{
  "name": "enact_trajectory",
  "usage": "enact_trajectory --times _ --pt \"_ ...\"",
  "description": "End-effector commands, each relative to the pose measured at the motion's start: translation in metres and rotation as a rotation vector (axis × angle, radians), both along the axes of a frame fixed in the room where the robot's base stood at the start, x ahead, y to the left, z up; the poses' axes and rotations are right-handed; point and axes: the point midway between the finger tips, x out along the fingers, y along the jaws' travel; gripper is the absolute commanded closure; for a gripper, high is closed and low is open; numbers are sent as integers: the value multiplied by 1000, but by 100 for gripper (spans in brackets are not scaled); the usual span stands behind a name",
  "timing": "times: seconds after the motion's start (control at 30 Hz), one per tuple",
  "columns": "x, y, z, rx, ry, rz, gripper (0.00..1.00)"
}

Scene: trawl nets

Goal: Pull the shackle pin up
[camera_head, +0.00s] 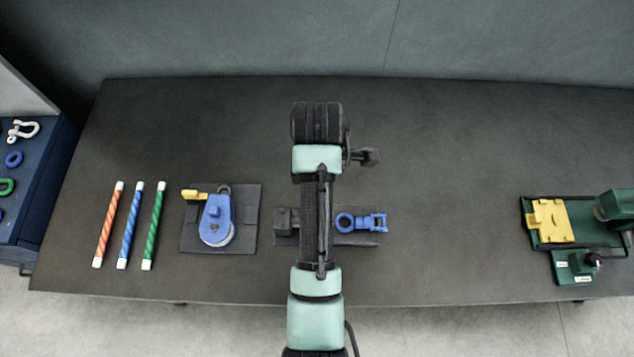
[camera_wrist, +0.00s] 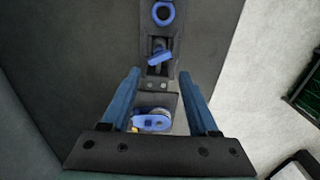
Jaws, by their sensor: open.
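Blue shackle hardware, a ring (camera_head: 345,222) and a forked piece (camera_head: 379,222), lies on a dark base plate (camera_head: 359,240) at the middle of the table in the head view. In the wrist view the blue ring (camera_wrist: 163,13) is at the top edge. Below it a tilted blue bar (camera_wrist: 159,58) sits at a dark fixture; my arm hides it in the head view. I cannot tell for sure which part is the shackle pin. My gripper (camera_wrist: 160,74) is open and empty, its blue fingers spread on either side of the plate's near end in that view.
A blue pulley block (camera_head: 215,220) with a yellow tab sits on a dark mat to the left; it also shows between my fingers (camera_wrist: 152,122). Three striped rods (camera_head: 129,225) lie farther left. A green device (camera_head: 574,235) with a yellow plate stands at right. The table's back is clear.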

Motion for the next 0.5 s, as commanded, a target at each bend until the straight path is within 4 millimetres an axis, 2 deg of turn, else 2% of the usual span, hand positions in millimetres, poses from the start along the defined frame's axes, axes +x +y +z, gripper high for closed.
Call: enact_trajectory --times 0.13,0.17,0.3,0.5 --pt "0 0 35 0 -1 1 40" --pt "0 0 38 0 1 1 40" --pt "0 0 47 0 1 1 40" --pt "0 0 49 0 0 1 40"
